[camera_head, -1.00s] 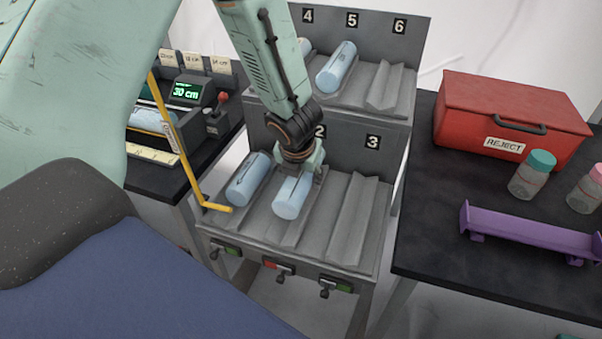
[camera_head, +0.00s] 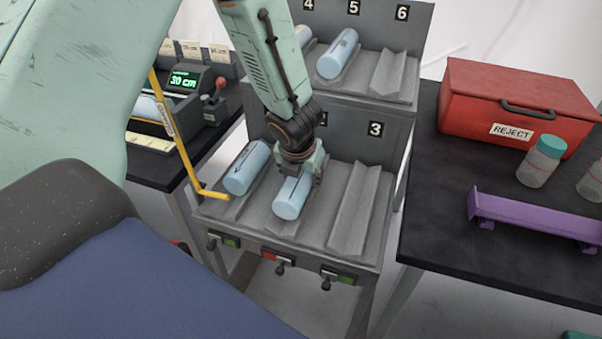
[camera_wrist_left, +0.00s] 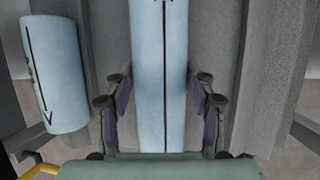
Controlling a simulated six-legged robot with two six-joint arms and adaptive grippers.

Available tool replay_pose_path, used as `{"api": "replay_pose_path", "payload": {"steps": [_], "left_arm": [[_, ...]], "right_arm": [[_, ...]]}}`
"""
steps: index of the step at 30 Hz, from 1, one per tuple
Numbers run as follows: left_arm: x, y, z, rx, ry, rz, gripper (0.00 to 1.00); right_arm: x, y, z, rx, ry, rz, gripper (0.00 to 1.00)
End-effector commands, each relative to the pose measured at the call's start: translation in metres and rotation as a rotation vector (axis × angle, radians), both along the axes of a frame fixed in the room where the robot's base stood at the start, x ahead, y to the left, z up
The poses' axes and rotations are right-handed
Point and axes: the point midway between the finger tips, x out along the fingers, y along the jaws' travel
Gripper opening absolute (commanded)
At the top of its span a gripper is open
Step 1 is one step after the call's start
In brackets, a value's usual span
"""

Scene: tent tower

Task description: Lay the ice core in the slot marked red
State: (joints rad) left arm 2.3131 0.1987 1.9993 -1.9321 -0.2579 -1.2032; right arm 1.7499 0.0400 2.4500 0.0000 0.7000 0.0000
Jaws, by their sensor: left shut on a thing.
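My left gripper (camera_head: 299,174) is shut on a pale blue ice core (camera_head: 290,198), its fingers on both sides of it. The core lies lengthwise along the middle trough of the lower rack (camera_head: 315,233), at or just above its surface; I cannot tell if it bears fully on it. The red marker (camera_head: 268,255) is on the rack's front edge below this trough. In the left wrist view the held core (camera_wrist_left: 160,80) runs straight between the fingers, a dark line along it. My right gripper is not in view.
Another core (camera_head: 246,168) lies in the trough to the left, close by. The trough under label 3 (camera_head: 353,207) is empty. The upper tier holds a core (camera_head: 337,56). A yellow rod (camera_head: 176,138) stands at left. A red reject box (camera_head: 518,105) and purple cradle (camera_head: 535,222) sit at right.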

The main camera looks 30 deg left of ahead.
Motion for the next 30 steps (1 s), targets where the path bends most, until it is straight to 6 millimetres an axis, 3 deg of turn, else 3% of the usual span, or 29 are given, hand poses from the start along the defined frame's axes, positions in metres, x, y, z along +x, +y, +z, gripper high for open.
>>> {"api": "replay_pose_path", "payload": {"steps": [28, 29, 30], "left_arm": [[0.0009, 0.0002, -0.0053, 0.000, -0.002, 0.000, 0.00], [0.0008, 0.0002, -0.0053, 0.000, -0.002, 0.000, 0.56], [0.0008, 0.0001, -0.0050, 0.000, -0.002, 0.000, 0.60]], "right_arm": [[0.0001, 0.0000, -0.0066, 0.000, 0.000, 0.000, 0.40], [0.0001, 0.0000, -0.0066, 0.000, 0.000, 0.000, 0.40], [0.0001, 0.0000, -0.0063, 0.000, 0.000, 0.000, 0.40]]}}
